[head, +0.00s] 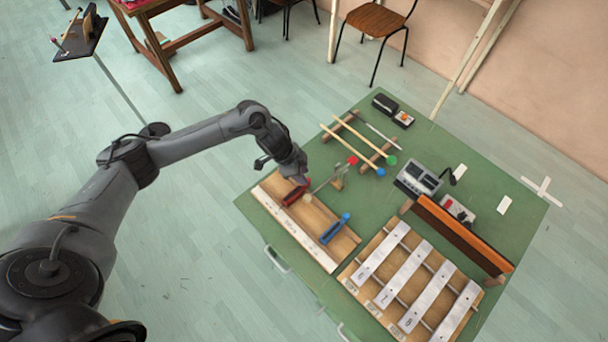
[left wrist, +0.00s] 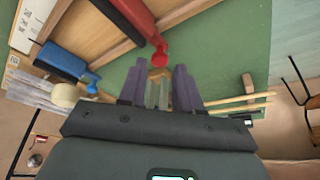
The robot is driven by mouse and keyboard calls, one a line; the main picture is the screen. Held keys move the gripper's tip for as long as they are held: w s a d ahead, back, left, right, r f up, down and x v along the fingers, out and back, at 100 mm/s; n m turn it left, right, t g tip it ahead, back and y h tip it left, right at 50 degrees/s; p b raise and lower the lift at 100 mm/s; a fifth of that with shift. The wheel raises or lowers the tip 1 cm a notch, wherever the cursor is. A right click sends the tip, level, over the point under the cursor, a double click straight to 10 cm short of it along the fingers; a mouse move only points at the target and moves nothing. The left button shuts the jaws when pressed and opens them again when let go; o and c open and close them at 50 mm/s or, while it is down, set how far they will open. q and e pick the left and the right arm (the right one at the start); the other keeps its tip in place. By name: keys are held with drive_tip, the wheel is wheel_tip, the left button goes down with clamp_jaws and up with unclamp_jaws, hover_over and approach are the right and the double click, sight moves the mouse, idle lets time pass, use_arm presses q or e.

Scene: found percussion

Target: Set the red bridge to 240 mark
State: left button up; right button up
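The red bridge (head: 295,195) lies across the wooden soundboard near its upper left end. In the left wrist view the red bridge (left wrist: 122,14) shows at the top, with a red ball knob (left wrist: 160,56). The blue bridge (head: 336,229) sits further down the same board and also shows in the left wrist view (left wrist: 62,62). A white scale strip (head: 293,228) runs along the board's near edge; its marks are too small to read. My left gripper (head: 297,178) is just above and beside the red bridge. Its purple fingers (left wrist: 160,88) are apart, with no held object visible. My right gripper is out of view.
A metal-bar xylophone (head: 412,280) stands to the right of the board. Several mallets lie on wooden rests (head: 341,127) behind it. A grey device (head: 418,180) and an orange-topped bar (head: 462,232) stand further right on the green table (head: 490,165).

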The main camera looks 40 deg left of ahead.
use_arm(q)
drive_tip(key=p+v, duration=0.1)
drive_tip(key=v, duration=0.7)
drive_tip(key=shift+r, duration=0.2)
